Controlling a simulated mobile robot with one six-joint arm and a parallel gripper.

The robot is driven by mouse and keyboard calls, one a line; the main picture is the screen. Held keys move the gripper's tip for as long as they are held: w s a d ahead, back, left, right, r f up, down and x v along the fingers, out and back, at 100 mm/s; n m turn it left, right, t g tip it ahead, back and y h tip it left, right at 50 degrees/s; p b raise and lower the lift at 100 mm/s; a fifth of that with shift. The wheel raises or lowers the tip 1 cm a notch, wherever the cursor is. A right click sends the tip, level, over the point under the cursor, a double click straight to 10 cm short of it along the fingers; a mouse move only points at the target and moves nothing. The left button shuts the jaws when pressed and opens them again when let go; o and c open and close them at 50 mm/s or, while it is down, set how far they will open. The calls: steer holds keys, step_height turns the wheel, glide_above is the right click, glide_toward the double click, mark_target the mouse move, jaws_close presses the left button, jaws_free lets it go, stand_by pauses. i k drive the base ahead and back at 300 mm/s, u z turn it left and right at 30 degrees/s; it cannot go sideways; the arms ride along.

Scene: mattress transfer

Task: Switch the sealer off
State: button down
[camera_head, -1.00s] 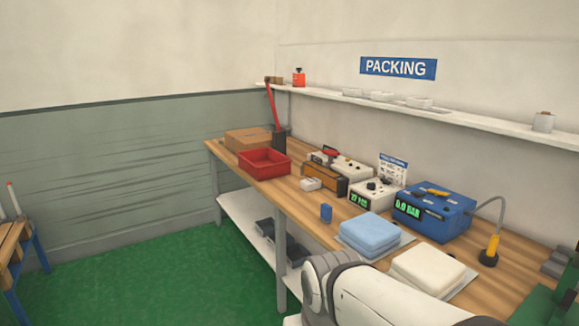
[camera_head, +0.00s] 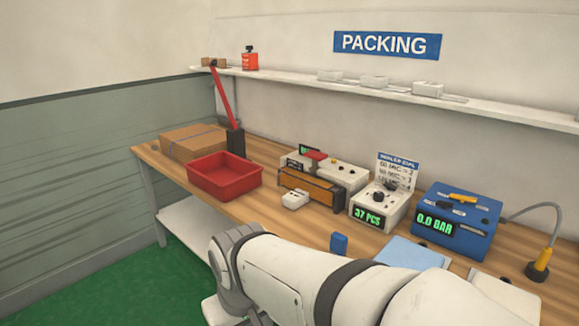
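The sealer (camera_head: 345,172) appears to be the pale machine with a long orange-brown front bar (camera_head: 305,187) and a red part (camera_head: 316,156) on top. A small green display shows at its back left. Its switch is too small to make out. To its right is a pale box (camera_head: 368,205) with a black knob and a green display reading 37 PCS. A sign headed SEALER DIAL (camera_head: 398,170) stands behind that box. My white arm crosses the lower part of the picture in front of the bench. My gripper is out of view.
A red tray (camera_head: 225,190), a cardboard box (camera_head: 193,141) and a small white item (camera_head: 295,199) are on the wooden bench (camera_head: 275,222). A blue unit (camera_head: 470,208) reads 0.0 BAR. Folded blue cloth (camera_head: 412,252) lies near my arm. A shelf (camera_head: 480,108) runs above.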

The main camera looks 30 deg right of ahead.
mark_target(390, 186)
steer(key=z, duration=0.2)
steer(key=i, duration=0.55)
steer(key=z, duration=0.5)
steer(key=k, duration=0.9)
steer(key=z, duration=0.2)
steer(key=i, duration=1.4)
steer(key=u, duration=0.1)
